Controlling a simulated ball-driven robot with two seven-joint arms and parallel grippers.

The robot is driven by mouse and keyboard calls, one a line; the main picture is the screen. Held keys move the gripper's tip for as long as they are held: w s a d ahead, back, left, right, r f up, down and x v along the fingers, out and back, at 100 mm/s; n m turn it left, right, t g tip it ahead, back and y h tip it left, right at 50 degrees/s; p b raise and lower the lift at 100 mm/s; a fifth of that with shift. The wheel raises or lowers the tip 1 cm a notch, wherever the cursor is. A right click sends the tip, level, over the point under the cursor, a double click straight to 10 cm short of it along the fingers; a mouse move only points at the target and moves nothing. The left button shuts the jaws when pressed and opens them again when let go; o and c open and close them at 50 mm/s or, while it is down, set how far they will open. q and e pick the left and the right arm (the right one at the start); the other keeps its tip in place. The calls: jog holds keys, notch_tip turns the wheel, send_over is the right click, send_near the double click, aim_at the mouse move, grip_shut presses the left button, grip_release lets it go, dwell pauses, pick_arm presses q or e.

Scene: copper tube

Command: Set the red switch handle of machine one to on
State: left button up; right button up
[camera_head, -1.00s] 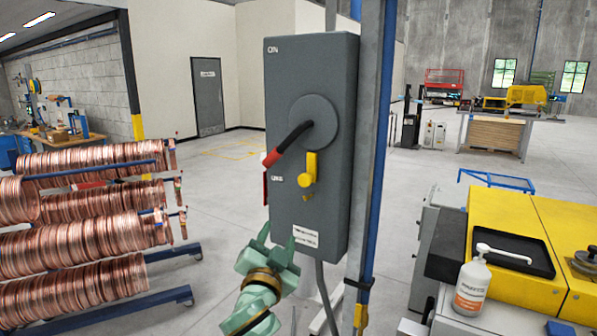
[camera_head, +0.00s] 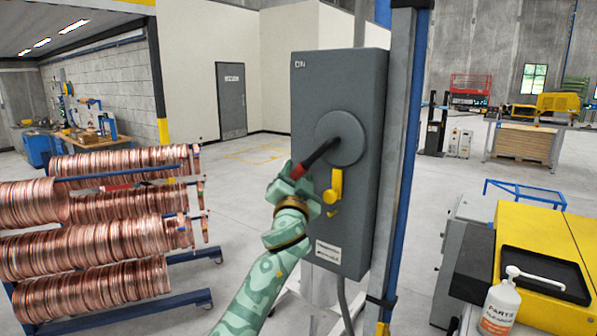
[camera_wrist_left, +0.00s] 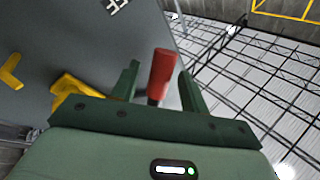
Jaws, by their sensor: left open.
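The switch box (camera_head: 368,100) is a tall grey cabinet on a post, with the word ON near its top left corner. Its black lever runs down and left from a round grey disc (camera_head: 352,150) and ends in a red handle (camera_head: 308,172). My left gripper (camera_head: 299,180) is at the red handle's end and hides part of it. In the left wrist view the red handle (camera_wrist_left: 161,70) stands between the two open green fingers (camera_wrist_left: 158,82), with gaps visible on both sides. My right gripper is not in view.
A yellow latch (camera_head: 334,188) sits on the box just right of the gripper. A rack of copper coils (camera_head: 90,235) stands at left. A yellow machine (camera_head: 538,225) with a black tray and a white pump bottle (camera_head: 500,308) is at right. Open floor lies behind.

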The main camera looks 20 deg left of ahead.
pick_arm(q)
jog(key=shift+w+a+r, duration=0.15)
jog(key=shift+w, duration=0.5)
grip_shut()
